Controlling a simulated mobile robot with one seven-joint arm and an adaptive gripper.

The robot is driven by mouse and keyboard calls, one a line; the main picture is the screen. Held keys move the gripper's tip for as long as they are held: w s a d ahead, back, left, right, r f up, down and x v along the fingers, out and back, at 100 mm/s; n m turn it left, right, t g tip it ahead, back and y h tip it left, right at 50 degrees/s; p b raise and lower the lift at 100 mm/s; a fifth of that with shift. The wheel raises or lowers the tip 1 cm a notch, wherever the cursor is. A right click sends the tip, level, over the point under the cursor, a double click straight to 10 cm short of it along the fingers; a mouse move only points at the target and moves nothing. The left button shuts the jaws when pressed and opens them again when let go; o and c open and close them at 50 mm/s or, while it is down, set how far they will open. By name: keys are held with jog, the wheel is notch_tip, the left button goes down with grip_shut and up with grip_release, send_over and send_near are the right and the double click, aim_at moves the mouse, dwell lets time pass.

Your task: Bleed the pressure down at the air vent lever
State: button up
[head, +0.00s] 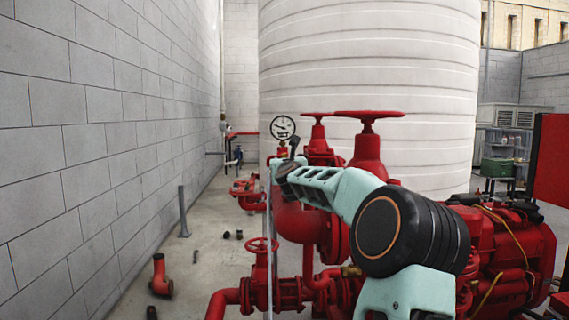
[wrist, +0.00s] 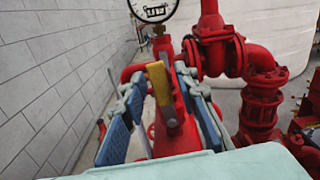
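The yellow air vent lever (wrist: 157,82) stands upright in the wrist view, on a red pipe fitting (wrist: 176,132). My gripper (wrist: 158,76) is open, its blue-padded fingers to the left and right of the lever. A gap shows on the left; on the right the finger looks close, and I cannot tell whether it touches. The pressure gauge (wrist: 152,8) is just beyond, cut by the top edge. In the head view the whole gauge (head: 283,127) shows above my wrist. My arm hides the lever and fingers there.
Red valves with handwheels (head: 368,116) and a large red pipe body stand close to the right of my wrist. A grey block wall (head: 95,140) runs along the left. A white ribbed tank (head: 370,75) stands behind. Loose red fittings (head: 160,275) are on the floor.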

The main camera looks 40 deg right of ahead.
jog(key=shift+s, duration=0.1)
jog(key=v, duration=1.2)
dwell(0.4)
jog(key=shift+w, duration=0.2)
dwell(0.5)
